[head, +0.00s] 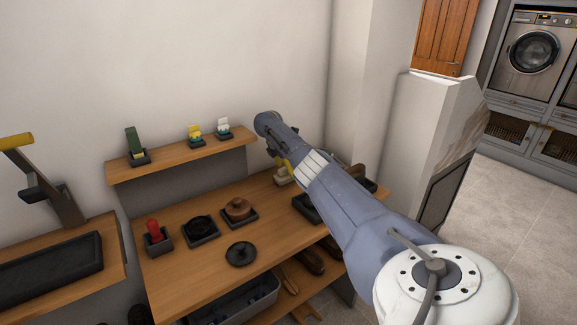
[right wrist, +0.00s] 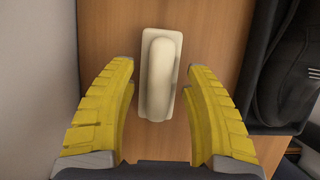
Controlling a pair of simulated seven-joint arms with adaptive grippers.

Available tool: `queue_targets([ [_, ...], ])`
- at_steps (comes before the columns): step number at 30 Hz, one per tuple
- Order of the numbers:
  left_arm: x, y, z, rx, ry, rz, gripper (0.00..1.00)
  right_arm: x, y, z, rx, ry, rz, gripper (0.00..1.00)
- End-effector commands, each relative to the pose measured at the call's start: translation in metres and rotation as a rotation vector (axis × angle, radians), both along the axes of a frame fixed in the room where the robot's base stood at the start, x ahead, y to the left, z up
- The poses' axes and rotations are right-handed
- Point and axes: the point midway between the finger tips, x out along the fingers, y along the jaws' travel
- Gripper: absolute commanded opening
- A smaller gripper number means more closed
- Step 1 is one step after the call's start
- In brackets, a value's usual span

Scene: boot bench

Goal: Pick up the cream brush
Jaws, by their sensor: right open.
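The cream brush (right wrist: 160,72) lies on the wooden bench top in the right wrist view. It has a flat pale base with a rounded, long grip on top. My right gripper (right wrist: 160,82) is open above it, with one yellow finger to the left of the brush and one to the right. Nothing is between the fingers' pads in contact; gaps show on both sides. In the head view the brush (head: 284,180) shows at the bench's back, partly hidden by my right arm and gripper (head: 281,163). My left gripper is not in view.
A dark tray (right wrist: 279,70) stands close right of the brush. On the bench are a red-handled item (head: 153,231), a black round tin (head: 200,228), a brown brush (head: 238,208) and a black disc (head: 241,254). A shelf (head: 170,167) holds small items.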

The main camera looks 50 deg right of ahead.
Motion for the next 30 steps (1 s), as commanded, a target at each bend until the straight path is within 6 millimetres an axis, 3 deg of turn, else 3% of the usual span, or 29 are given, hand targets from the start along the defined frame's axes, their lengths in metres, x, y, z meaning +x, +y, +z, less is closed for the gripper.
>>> queue_targets([
  [18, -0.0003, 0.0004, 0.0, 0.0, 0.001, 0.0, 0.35, -0.0001, 0.0, -0.004, 0.0, 0.0, 0.0, 0.53],
  [30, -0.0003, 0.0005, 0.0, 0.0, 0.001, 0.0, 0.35, -0.0001, -0.0001, -0.0039, 0.0, 0.0, 0.0, 0.07],
])
